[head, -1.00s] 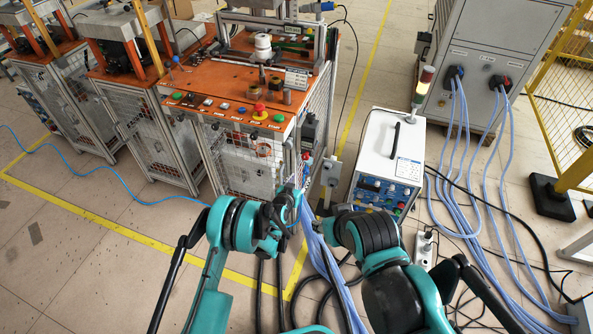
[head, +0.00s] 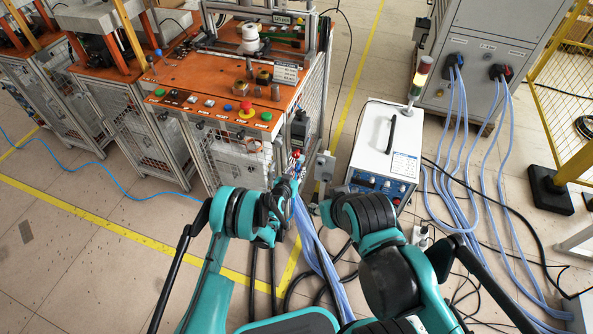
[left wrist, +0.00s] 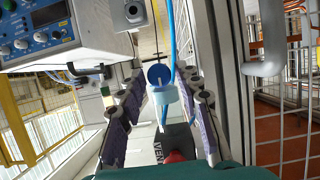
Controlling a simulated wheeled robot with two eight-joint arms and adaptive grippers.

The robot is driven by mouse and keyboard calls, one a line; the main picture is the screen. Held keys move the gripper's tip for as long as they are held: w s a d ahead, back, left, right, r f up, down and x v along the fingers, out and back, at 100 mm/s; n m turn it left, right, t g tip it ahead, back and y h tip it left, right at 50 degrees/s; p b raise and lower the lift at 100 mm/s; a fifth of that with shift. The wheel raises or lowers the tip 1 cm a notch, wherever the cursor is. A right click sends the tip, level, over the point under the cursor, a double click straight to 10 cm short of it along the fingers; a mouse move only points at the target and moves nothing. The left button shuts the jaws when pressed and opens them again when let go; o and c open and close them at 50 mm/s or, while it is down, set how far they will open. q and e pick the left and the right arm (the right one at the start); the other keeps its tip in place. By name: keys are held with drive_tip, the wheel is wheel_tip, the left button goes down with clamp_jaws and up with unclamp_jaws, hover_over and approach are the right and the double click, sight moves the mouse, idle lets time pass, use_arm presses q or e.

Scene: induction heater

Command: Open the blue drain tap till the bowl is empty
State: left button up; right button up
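In the left wrist view, the blue tap (left wrist: 158,74), a round blue knob with a pale stem, stands between the fingers of my left gripper (left wrist: 162,108). The fingers are spread on either side, with a gap to the tap. A light-blue collar (left wrist: 165,95) and a pale, clear-looking part, perhaps the bowl, are close to it; I cannot tell its water level. In the head view my left gripper (head: 287,187) is by the front right corner of the orange bench, where the tap is too small to make out. My right arm ends close by; its fingers are hidden.
The orange-topped bench (head: 190,72) with mesh sides stands ahead left. The white heater box (head: 379,133) stands on the right, before a grey cabinet (head: 475,60). Light-blue cables (head: 318,245) hang between my arms. A blue hose (left wrist: 171,35) runs above the tap.

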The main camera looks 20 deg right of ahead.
use_arm(q)
clamp_jaws()
drive_tip(key=shift+w+a+n+g+h, duration=0.15)
drive_tip(key=shift+n+g+h, duration=0.35)
drive_tip(key=shift+n, duration=0.5)
drive_tip(key=shift+n+h, duration=0.7)
drive_tip(key=shift+n, duration=0.3)
drive_tip(key=shift+o, duration=2.4)
unclamp_jaws()
drive_tip(key=shift+f, duration=0.1)
